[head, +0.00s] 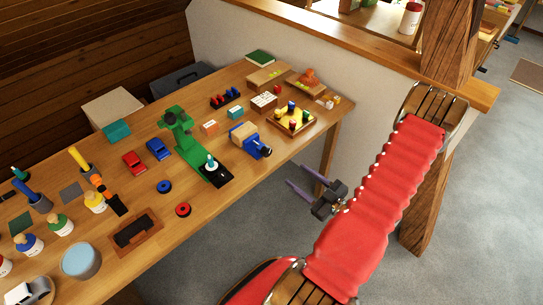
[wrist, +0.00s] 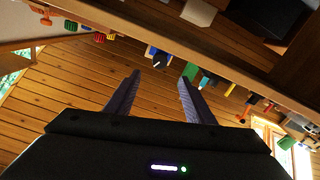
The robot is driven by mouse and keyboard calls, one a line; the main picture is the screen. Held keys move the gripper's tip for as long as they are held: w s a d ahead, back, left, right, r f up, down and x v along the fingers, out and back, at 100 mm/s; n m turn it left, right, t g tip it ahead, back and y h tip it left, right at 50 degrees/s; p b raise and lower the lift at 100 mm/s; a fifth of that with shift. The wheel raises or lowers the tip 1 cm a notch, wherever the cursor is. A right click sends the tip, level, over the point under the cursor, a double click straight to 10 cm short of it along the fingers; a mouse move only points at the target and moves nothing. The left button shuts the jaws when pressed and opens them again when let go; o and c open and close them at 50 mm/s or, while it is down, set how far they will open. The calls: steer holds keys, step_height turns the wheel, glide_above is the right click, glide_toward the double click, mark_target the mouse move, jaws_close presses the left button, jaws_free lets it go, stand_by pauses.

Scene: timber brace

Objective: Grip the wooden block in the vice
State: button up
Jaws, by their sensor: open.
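The blue vice (head: 259,149) stands near the front edge of the workbench in the head view. The light wooden block (head: 241,132) sits at the vice's jaws; I cannot tell whether they clamp it. In the wrist view the blue vice (wrist: 157,57) shows small, ahead between my fingers; the block is not clear there. My gripper (head: 294,173) is open and empty, off the front of the bench to the right of the vice and apart from it. Its two purple fingers point toward the bench, and they also show in the wrist view (wrist: 160,78).
A green machine (head: 182,135) stands left of the vice. A yellow game board (head: 291,118) with coloured pegs lies to its right. Cars, bottles and small boxes crowd the wooden bench (head: 237,200). A timber post (head: 448,40) and ledge stand at right. Grey floor lies in front.

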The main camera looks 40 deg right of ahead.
mark_target(269, 154)
steer(key=shift+w, duration=0.1)
steer(key=shift+w+a, duration=0.2)
steer(key=shift+w, duration=6.65)
steer(key=shift+c, duration=0.2)
steer(key=c, duration=1)
